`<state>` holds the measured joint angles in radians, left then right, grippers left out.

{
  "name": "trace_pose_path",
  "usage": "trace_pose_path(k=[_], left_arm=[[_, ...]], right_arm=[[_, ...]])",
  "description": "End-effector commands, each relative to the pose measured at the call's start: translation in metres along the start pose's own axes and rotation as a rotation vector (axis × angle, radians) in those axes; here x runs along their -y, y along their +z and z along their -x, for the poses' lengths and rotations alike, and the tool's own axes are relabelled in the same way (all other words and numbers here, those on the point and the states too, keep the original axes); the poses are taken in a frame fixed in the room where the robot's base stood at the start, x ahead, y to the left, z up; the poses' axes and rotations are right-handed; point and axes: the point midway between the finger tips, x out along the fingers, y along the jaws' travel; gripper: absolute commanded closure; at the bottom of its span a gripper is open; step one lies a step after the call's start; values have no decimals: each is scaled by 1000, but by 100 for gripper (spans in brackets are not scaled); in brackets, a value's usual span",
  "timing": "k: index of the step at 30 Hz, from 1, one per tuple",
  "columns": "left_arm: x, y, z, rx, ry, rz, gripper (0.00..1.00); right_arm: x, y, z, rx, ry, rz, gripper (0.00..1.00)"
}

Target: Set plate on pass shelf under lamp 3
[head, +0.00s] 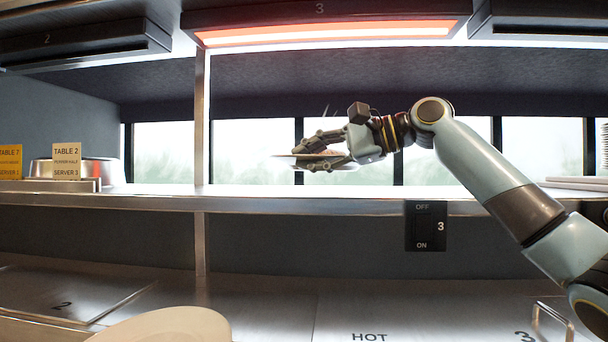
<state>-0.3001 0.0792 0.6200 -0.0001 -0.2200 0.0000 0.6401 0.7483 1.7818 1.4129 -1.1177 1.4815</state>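Lamp 3 (330,33) glows orange-red at the top middle, with a "3" above it. Below it runs the metal pass shelf (300,203). My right gripper (308,152) reaches in from the right and is shut on a thin pale plate (284,157), seen nearly edge-on. One finger lies above the plate's rim and one below. The plate looks about level and is above the shelf top, under the lit lamp, with a visible gap beneath it. The fingers hide much of what is on the plate. My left gripper is not in view.
A switch marked 3 (426,226) hangs on the shelf front. A post (202,120) stands left of the plate. Stacked pale plates (580,184) lie at the right. A cream round object (165,325) shows at the bottom.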

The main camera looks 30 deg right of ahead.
Motion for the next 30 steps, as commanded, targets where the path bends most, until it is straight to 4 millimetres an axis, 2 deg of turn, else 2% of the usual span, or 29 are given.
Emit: trace_pose_path(k=[5, 14, 26, 27, 30], left_arm=[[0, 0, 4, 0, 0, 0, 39], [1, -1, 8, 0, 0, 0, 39], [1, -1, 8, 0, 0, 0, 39], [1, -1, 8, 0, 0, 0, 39], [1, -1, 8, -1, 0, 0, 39]], right_arm=[[-3, -2, -13, 1, -3, 5, 100], [-37, -12, -22, 0, -2, 4, 100], [-42, -13, -23, 0, -3, 6, 100], [-43, -14, -23, 0, 1, 2, 90], [-43, -14, -23, 0, 1, 2, 77]])
